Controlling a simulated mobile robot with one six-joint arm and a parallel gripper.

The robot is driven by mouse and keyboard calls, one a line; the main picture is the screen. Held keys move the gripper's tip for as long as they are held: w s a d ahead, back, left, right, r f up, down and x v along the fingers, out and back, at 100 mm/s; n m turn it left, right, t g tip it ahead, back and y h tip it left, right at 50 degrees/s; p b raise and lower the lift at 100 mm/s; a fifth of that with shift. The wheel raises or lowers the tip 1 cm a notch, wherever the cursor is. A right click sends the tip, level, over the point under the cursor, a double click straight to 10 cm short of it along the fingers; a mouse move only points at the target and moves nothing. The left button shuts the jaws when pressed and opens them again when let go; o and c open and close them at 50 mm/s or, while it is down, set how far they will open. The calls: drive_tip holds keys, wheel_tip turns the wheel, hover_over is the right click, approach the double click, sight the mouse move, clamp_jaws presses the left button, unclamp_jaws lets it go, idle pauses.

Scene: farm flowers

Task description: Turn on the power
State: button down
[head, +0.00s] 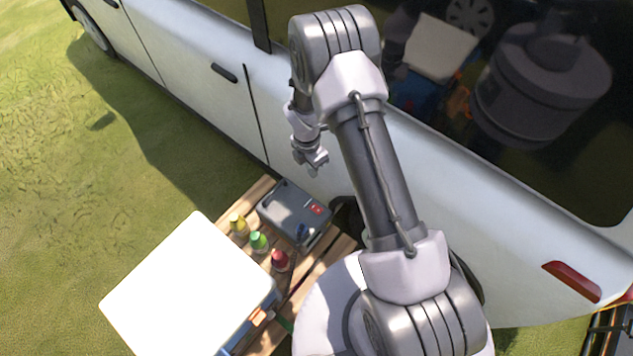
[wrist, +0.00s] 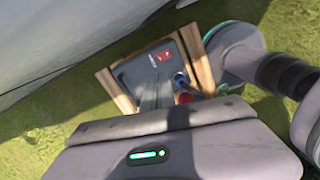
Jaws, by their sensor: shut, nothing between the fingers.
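A grey power box (head: 283,203) with a red switch (head: 316,209) sits on a wooden pallet or crate (head: 262,189) beside the van. The box also shows in the wrist view (wrist: 130,73), with its red switch (wrist: 163,56) near the far end. My gripper (head: 318,170) is shut and empty, above the box and apart from it in the head view. In the wrist view its fingers (wrist: 156,93) cover part of the box. The switch is not covered there, but its position is too small to tell.
Small bottles with yellow (head: 238,224), green (head: 259,242) and red (head: 279,260) tops stand beside the box. A white-lidded cooler (head: 185,290) is at the front left. The white van (head: 215,75) forms a wall behind. Open grass (head: 70,170) lies left.

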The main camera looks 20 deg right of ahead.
sight(320, 211)
wheel_tip(320, 211, down, 6)
drive_tip(key=s+n, duration=0.2)
drive_tip(key=shift+n+g, duration=0.3)
drive_tip(key=shift+s+d, duration=0.1)
drive_tip(key=f+b, duration=0.1)
drive_tip(key=f, duration=0.3)
drive_tip(key=s+f+b, duration=0.1)
drive_tip(key=f+b, duration=0.1)
drive_tip(key=f, duration=0.3)
drive_tip(key=d+f+b, duration=0.1)
drive_tip(key=f, duration=0.3)
drive_tip(key=shift+s+f, duration=0.25)
drive_tip(key=shift+f, duration=0.15)
drive_tip(key=shift+f+b, duration=0.1)
drive_tip(key=shift+b, duration=0.25)
drive_tip(key=shift+s+f+b, duration=0.1)
drive_tip(key=shift+f+b, duration=0.3)
drive_tip(key=shift+b, duration=0.05)
drive_tip(key=shift+r, duration=0.25)
